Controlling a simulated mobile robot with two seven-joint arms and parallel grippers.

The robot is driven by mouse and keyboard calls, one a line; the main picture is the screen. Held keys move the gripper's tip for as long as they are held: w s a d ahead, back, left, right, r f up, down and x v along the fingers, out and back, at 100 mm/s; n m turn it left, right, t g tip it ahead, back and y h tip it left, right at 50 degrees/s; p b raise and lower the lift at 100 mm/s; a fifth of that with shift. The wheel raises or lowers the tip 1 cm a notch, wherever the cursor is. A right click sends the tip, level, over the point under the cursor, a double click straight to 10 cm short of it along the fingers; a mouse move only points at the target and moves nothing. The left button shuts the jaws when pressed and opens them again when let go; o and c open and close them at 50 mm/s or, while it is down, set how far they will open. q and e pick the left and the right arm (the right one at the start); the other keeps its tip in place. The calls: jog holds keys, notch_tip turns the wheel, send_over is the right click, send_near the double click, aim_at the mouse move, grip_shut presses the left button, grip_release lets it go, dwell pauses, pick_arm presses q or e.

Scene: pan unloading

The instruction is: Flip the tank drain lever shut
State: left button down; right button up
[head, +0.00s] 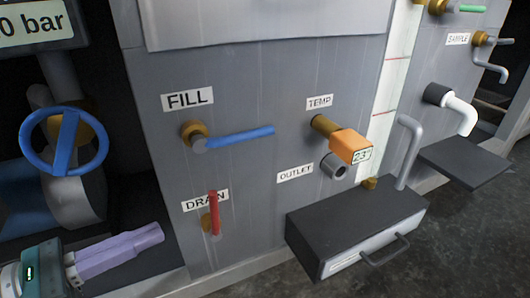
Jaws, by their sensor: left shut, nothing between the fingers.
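The drain lever (213,213) is a short red handle on a brass fitting, low on the grey tank front. It stands upright, partly across the DRAIN label (205,200). My left gripper (156,235) comes in at the lower left, its purple fingers shut and empty. Its tips point right toward the lever, and a gap shows between them and the lever in the picture. My right gripper is not in view.
Above is a blue FILL lever (240,137), lying nearly level. To the right are an orange TEMP gauge (350,146), an outlet pipe (335,166) and a dark box (355,225) with a handle. A blue handwheel (64,142) is at the left.

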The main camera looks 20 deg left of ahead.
aim_at(215, 217)
pick_arm(q)
jog(key=b+x, duration=0.1)
jog(key=x, duration=0.5)
jog(key=shift+w+d+b, duration=0.2)
jog(key=shift+w+b, duration=0.15)
jog(key=shift+b, duration=0.05)
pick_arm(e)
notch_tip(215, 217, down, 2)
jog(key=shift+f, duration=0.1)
